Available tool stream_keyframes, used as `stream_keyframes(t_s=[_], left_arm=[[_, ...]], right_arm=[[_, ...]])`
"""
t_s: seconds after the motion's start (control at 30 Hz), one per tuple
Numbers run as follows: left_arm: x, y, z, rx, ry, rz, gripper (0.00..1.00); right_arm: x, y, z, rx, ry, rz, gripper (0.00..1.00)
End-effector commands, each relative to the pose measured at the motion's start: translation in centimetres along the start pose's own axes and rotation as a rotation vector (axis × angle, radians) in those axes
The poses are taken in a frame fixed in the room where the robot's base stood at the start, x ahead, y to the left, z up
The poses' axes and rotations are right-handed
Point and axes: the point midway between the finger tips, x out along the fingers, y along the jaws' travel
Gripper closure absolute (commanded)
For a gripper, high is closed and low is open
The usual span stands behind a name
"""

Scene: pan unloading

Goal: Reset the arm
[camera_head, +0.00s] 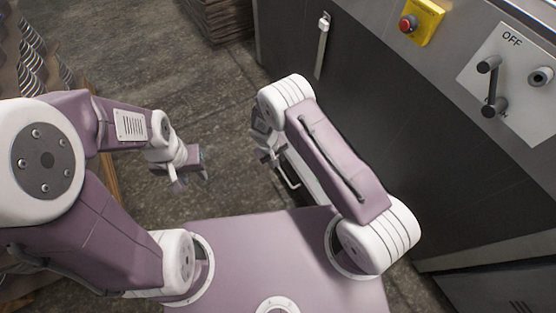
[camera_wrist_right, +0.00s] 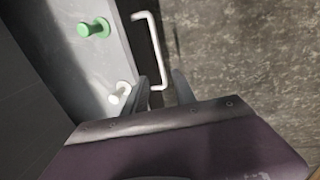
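In the head view, my left arm comes in from the left. Its gripper (camera_head: 190,183) hangs over the bare floor with its two fingers apart and nothing between them. My right arm is folded at the centre, and its gripper (camera_head: 268,160) is partly hidden by its own wrist. In the right wrist view, the right gripper's fingers (camera_wrist_right: 163,85) stand apart with nothing held. The lower end of a pale bar handle (camera_wrist_right: 148,50) appears near the gap between them; I cannot tell whether they touch.
A grey panel with a green knob (camera_wrist_right: 93,28) and a white knob (camera_wrist_right: 119,93) is close to the right gripper. A dark machine with a red button (camera_head: 407,24) and a lever (camera_head: 490,85) stands at right. Stacked metal items (camera_head: 32,60) are at left. Floor (camera_head: 175,70) between is clear.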

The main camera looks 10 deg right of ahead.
Motion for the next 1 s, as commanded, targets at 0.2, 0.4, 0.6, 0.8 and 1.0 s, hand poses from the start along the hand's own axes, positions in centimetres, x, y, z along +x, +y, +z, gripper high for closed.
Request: stream_keyframes(t_s=[0.2,0.4,0.6,0.8,1.0], left_arm=[[0.0,0.0,0.0,0.000,0.000,0.000,0.64],[0.0,0.0,0.0,0.000,0.000,0.000,0.64],[-0.1,0.0,0.0,0.000,0.000,0.000,0.64],[-0.5,0.0,0.0,0.000,0.000,0.000,0.64],[-0.8,0.0,-0.1,0.000,0.000,0.000,0.64]], right_arm=[[-0.1,0.0,0.0,0.000,0.000,0.000,0.68],[-0.1,0.0,0.0,0.000,0.000,0.000,0.68],[-0.4,0.7,-0.2,0.017,0.004,0.000,0.68],[-8.4,6.5,-5.5,0.149,0.153,0.000,0.68],[-19.1,13.7,-3.0,0.368,0.238,-0.020,0.68]])
